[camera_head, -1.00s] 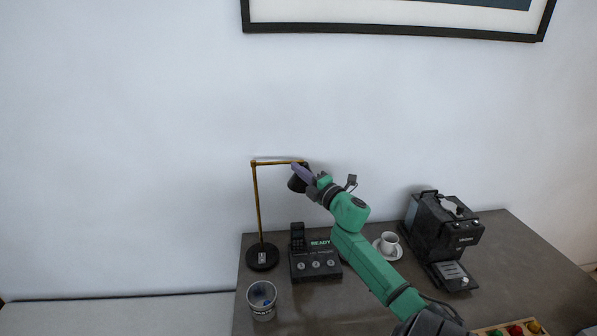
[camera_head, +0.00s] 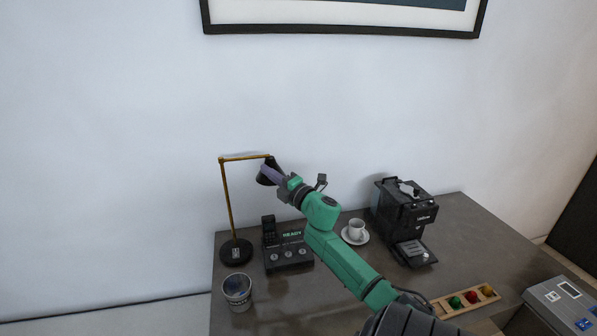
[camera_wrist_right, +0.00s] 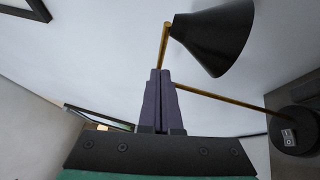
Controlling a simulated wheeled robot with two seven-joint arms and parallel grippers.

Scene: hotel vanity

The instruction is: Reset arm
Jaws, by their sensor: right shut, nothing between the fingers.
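My right gripper (camera_head: 269,174) is raised above the desk, with its fingers close to the black shade of the desk lamp (camera_head: 228,200). In the right wrist view its purple fingers (camera_wrist_right: 158,75) are closed together with nothing between them. The lamp's black shade (camera_wrist_right: 215,38) is up and to the right of the fingertips there, and its brass arm runs behind them. I cannot tell if the fingers touch the lamp. My left gripper is not in view.
On the desk (camera_head: 330,295) stand a black phone dock marked READY (camera_head: 288,255), a grey bin (camera_head: 238,290), a white cup on a saucer (camera_head: 356,231), a coffee machine (camera_head: 405,222) and a wooden tray (camera_head: 440,307) of coloured capsules. A grey device (camera_head: 560,305) is at right.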

